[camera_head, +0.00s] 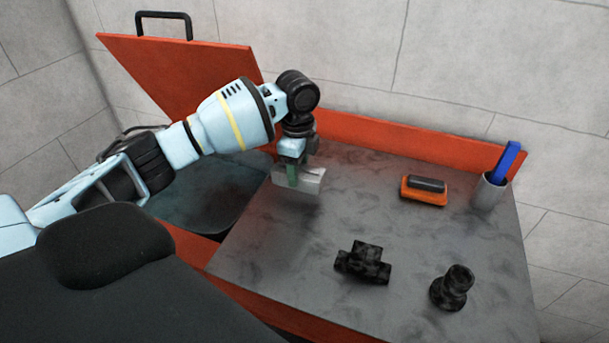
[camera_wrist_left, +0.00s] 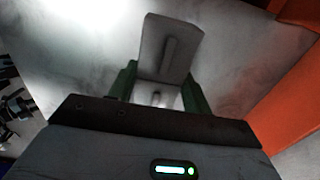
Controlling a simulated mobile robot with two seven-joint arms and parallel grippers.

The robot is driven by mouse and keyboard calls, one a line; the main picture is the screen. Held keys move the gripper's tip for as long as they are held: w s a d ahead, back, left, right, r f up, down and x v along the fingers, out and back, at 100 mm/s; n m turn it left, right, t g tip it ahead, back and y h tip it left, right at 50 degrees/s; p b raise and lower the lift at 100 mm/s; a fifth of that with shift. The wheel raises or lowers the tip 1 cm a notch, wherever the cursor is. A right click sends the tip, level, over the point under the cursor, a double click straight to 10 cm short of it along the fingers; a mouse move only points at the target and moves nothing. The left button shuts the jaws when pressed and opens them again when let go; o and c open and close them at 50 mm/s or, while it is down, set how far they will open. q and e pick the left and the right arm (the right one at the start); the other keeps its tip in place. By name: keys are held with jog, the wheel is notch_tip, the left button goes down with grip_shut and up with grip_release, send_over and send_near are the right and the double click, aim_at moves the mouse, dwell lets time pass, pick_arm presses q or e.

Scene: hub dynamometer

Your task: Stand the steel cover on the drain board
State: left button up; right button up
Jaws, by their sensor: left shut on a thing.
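The steel cover (camera_head: 313,182) is a small light-grey metal piece with a flat face. My left gripper (camera_head: 293,178) is shut on it, over the left part of the grey drain board (camera_head: 400,229), near the basin side. I cannot tell whether the cover touches the board. In the left wrist view the cover (camera_wrist_left: 168,48) shows as a flat plate with a raised rib, between the green fingers (camera_wrist_left: 160,92). The fingers hide part of it. My right gripper is not in view.
A dark basin (camera_head: 205,195) lies left of the board, with a raised red lid (camera_head: 180,75) behind. An orange brush (camera_head: 424,191) and a cup (camera_head: 490,192) with a blue tool stand at the back right. Two black fittings (camera_head: 363,263) (camera_head: 453,288) sit in front.

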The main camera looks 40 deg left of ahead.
aim_at(303, 175)
pick_arm(q)
jog(key=shift+w, duration=0.8)
jog(key=shift+w, duration=0.3)
jog(key=shift+f, duration=1.75)
jog(key=shift+f, duration=0.15)
jog(key=o, duration=1.3)
jog(key=shift+c, duration=0.2)
